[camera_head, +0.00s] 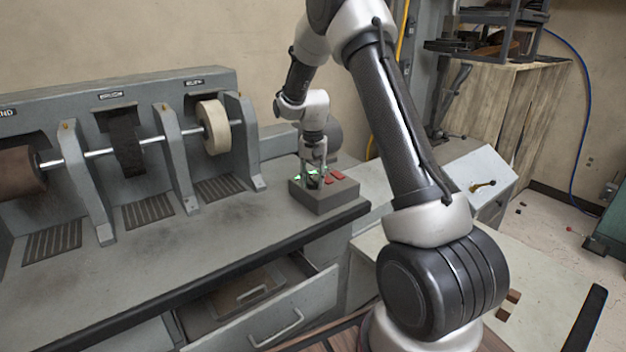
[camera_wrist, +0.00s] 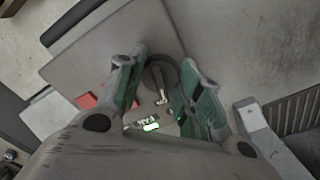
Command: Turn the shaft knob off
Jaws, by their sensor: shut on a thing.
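The grey control box (camera_head: 323,201) sits on the bench near its right end. In the wrist view, the dark round shaft knob (camera_wrist: 160,73) stands on the box's top face (camera_wrist: 85,45). My gripper (camera_wrist: 166,82) has its two green-padded fingers on either side of the knob and is shut on it. In the head view, my gripper (camera_head: 313,172) points down at the box top, and the knob is hard to make out behind the fingers. The knob's exact pointer angle is unclear.
Red buttons (camera_head: 335,176) are on the box to the right of my gripper. The sanding machine with its shaft and cream wheel (camera_head: 214,127) stands to the left. An open drawer (camera_head: 250,292) juts out below the bench front.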

